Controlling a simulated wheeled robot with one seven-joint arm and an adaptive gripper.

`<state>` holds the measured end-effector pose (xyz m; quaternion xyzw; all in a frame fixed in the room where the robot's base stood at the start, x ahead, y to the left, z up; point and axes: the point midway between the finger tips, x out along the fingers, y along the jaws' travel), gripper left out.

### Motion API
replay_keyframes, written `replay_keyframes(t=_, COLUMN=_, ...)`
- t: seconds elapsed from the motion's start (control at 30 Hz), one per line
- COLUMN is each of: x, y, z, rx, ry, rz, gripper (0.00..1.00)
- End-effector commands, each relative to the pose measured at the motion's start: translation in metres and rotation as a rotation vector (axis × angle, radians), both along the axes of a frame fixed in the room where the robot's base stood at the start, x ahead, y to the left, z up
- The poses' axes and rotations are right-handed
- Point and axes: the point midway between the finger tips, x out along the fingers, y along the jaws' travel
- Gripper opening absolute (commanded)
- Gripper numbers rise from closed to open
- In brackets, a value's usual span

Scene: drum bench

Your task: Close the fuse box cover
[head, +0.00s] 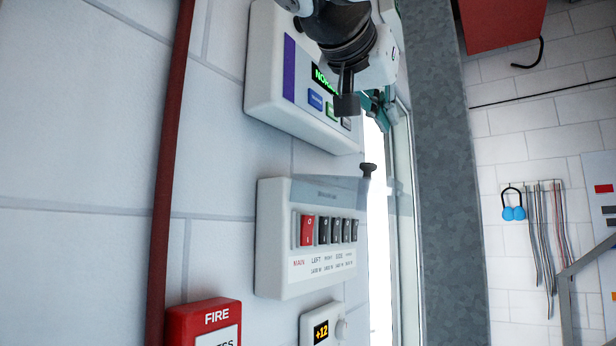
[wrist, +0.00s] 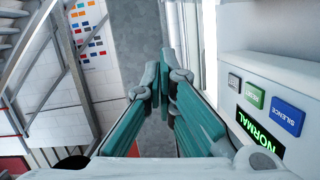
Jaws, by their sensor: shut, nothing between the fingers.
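The fuse box (head: 270,265) is a white box on the tiled wall in the head view, with a red main switch and several dark switches. Its see-through cover (head: 335,190) stands raised, sticking out from the box's top edge, with the switches bare below it. A dark knob (head: 368,170) sits at the cover's outer end. My gripper (head: 375,108) is above the knob and apart from it, partly hidden behind my own wrist. In the wrist view my gripper's teal fingers (wrist: 165,65) meet at the tips with nothing between them. The fuse box is not in the wrist view.
An alarm panel (head: 265,85) reading NORMAL is on the wall just above the fuse box, close beside my gripper; it also shows in the wrist view (wrist: 240,70). A red FIRE box (head: 190,325) and a small +12 display unit (head: 310,325) are below.

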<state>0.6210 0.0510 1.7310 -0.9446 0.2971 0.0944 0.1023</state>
Motion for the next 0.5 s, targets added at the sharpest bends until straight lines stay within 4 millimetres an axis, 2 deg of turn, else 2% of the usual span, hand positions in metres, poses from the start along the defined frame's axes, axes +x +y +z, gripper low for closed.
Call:
replay_keyframes(t=0.33, x=0.055, y=-0.039, z=-0.017, rx=0.000, ry=0.004, rz=-0.003, gripper=0.00)
replay_keyframes(t=0.5, x=0.056, y=-0.035, z=-0.039, rx=-0.002, ry=0.004, rz=0.001, gripper=0.00)
